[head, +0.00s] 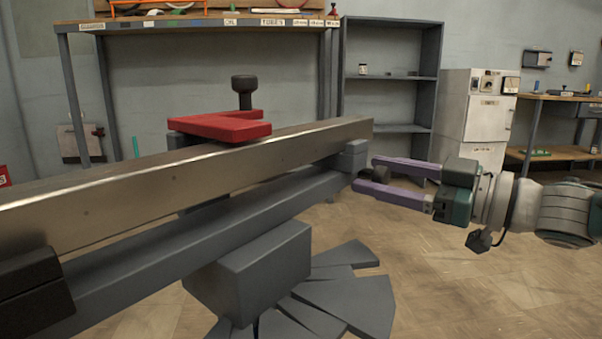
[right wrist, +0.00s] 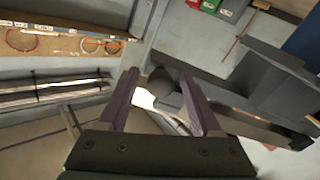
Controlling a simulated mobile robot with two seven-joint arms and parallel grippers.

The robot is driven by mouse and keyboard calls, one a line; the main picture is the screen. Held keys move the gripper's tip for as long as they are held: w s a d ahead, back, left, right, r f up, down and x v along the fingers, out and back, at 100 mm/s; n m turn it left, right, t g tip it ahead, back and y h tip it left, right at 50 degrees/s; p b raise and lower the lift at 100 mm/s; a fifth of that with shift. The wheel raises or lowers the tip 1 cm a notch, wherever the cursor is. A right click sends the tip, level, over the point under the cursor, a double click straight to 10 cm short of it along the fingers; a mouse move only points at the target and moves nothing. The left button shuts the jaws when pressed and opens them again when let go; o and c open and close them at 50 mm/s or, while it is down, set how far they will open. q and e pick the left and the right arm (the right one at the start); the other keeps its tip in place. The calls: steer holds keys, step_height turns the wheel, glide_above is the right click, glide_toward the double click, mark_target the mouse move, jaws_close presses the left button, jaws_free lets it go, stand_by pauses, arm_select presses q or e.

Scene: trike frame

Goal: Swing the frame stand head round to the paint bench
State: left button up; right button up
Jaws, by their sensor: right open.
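The frame stand head (head: 250,205) is a long dark grey beam running from lower left to upper right in the head view. A bare metal bar (head: 130,190) lies along it, under a red clamp (head: 222,126) with a black knob (head: 243,85). My right gripper (head: 366,172) has purple fingers and is open at the beam's far right end. A dark round knob (right wrist: 162,80) shows between its fingertips in the right wrist view; I cannot tell whether they touch it. My left gripper is not in view. I cannot tell which bench is the paint bench.
A labelled workbench (head: 190,25) stands behind the beam. Grey shelves (head: 391,83) and a pale cabinet (head: 477,118) stand at the back, with another bench (head: 560,97) at the far right. The stand's dark foot plates (head: 350,295) spread over the floor. Floor at right is clear.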

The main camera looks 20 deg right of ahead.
steer(key=p+v, duration=0.3)
steer(key=v, duration=0.6)
steer(key=shift+s+d, duration=0.2)
steer(key=shift+s, duration=0.2)
